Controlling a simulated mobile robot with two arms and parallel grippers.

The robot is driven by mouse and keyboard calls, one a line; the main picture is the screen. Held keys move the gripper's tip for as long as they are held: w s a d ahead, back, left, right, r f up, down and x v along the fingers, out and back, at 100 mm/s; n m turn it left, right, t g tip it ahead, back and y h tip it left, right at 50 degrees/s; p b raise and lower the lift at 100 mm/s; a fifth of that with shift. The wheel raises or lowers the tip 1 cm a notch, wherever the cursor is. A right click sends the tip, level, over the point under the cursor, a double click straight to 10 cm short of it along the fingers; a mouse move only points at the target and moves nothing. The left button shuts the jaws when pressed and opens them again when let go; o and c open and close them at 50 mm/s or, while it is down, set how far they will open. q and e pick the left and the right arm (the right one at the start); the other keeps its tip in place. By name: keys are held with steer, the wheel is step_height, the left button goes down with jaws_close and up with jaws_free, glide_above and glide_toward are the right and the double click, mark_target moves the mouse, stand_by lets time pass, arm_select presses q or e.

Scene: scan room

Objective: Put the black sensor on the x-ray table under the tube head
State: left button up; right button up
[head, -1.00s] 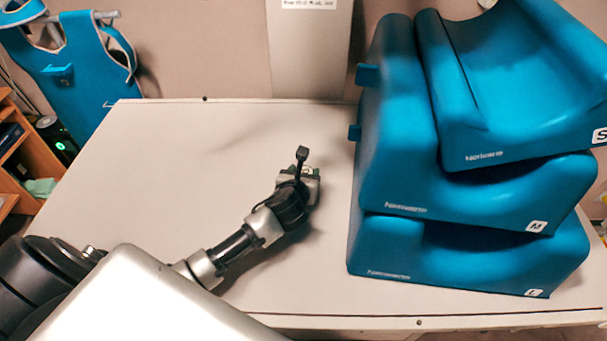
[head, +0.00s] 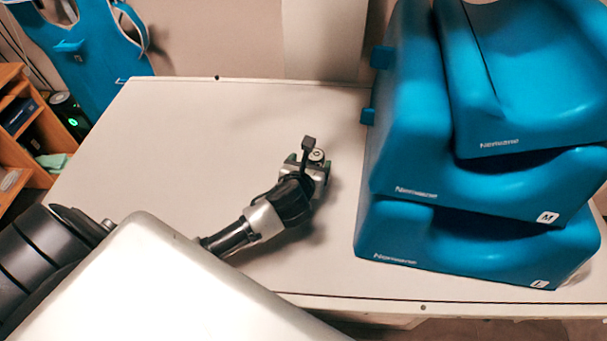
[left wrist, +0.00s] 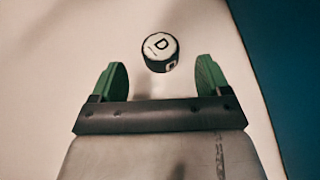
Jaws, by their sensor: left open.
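A small black round piece with a white top marked D, which fits the black sensor, shows in the left wrist view (left wrist: 160,52). It lies just beyond my left gripper (left wrist: 161,80), centred between the two green fingers. In the head view the piece (head: 317,155) shows as a small pale disc by my left gripper (head: 308,163), partly hidden by it. The left gripper is open with nothing in it, low over the white table (head: 190,150). My right gripper and the tube head are not in view.
Several stacked blue cushions (head: 400,215) stand close to the right of my left gripper. A blue apron (head: 85,50) hangs at the back left, beside a wooden shelf (head: 40,135). The table is clear to the left of the gripper.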

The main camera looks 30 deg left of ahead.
arm_select(q)
steer(key=v, duration=0.7)
steer(key=shift+s, duration=0.1)
stand_by(0.5)
stand_by(1.7)
